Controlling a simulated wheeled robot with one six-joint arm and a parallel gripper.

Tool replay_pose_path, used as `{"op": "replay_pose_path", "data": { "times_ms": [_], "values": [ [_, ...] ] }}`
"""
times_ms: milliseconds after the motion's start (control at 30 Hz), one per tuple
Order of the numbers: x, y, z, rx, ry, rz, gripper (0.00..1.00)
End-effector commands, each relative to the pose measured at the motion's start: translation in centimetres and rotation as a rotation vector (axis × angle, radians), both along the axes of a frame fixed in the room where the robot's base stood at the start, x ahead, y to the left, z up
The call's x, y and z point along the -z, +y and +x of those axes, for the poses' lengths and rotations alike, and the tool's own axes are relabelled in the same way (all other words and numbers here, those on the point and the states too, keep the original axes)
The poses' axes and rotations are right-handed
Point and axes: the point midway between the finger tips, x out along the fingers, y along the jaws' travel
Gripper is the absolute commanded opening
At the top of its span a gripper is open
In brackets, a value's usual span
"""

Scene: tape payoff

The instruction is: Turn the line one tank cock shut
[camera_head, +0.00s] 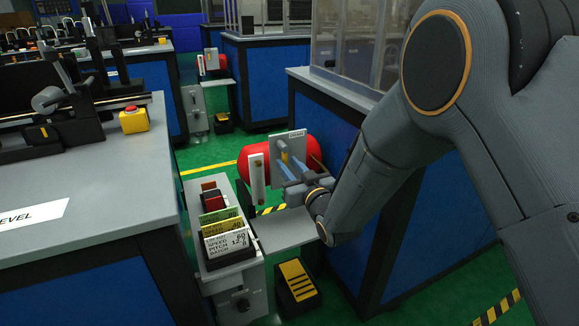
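A red tank (312,150) lies behind a grey upright plate (294,143), against the blue cabinet. A small yellow part (284,157) shows at the plate's face; it may be the cock's handle, but it is too small to be sure. My gripper (284,166) reaches in from the right, its two bluish fingers pointing at the plate, close to the yellow part. The fingers look a little apart. I cannot tell whether they touch or hold the yellow part.
A pale upright gauge strip (257,176) stands left of the plate. Below are a grey shelf (286,229) and a box with colored cards (226,236). A black and yellow pedal (297,281) sits on the green floor. A workbench (90,190) with a red stop button (132,110) is at left.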

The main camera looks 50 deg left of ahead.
Motion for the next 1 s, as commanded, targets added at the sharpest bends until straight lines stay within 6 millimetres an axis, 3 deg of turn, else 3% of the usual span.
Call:
{"op": "replay_pose_path", "data": {
  "times_ms": [367, 800, 1000],
  "values": [
    [0.0, -0.3, -0.3, -0.004, -0.001, -0.002, 0.31],
    [0.0, -6.3, -1.9, -0.002, 0.0, -0.002, 0.31],
    [0.1, -7.4, -2.3, -0.004, -0.002, -0.001, 0.31]
  ]
}}
